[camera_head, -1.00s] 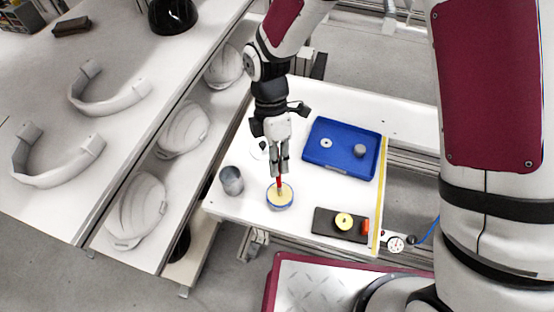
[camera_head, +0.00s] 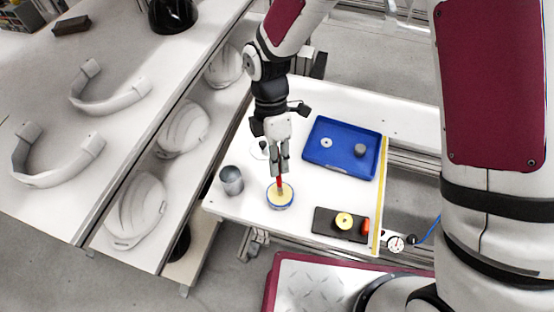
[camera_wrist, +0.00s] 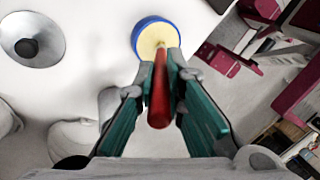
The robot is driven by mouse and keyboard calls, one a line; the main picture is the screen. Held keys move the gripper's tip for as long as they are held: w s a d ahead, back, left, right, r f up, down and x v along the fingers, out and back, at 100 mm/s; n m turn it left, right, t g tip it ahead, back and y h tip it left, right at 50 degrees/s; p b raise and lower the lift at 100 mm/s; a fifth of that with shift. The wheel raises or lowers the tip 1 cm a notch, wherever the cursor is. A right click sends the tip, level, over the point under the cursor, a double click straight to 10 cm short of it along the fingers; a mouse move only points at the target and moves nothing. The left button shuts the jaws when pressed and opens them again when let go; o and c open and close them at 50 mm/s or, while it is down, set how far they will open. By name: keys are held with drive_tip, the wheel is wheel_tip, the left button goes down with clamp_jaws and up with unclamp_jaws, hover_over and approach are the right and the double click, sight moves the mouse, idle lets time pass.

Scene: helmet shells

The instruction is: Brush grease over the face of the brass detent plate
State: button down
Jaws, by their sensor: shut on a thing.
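My gripper (camera_head: 279,170) is shut on a red-handled brush (camera_head: 279,183), held upright with its lower end at the grease pot. The brush handle also shows between the fingers in the wrist view (camera_wrist: 159,92). The grease pot (camera_head: 281,201) is a round blue tin with pale yellow grease, on the white table. In the wrist view the pot (camera_wrist: 143,42) lies beyond the brush tip; whether the bristles touch the grease is hard to tell. The brass detent plate (camera_head: 344,220) is a yellow disc with a dark centre, on a black block (camera_head: 325,223) to the right.
A grey metal cup (camera_head: 231,180) stands left of the pot. A blue tray (camera_head: 318,155) behind holds a pale ring (camera_head: 326,142) and a grey knob (camera_head: 360,150). A red piece (camera_head: 366,227) sits at the block's right end. A dial gauge (camera_head: 396,243) lies beyond the table edge.

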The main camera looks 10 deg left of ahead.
drive_tip(key=shift+r+p, duration=1.1)
drive_tip(key=shift+r, duration=2.4)
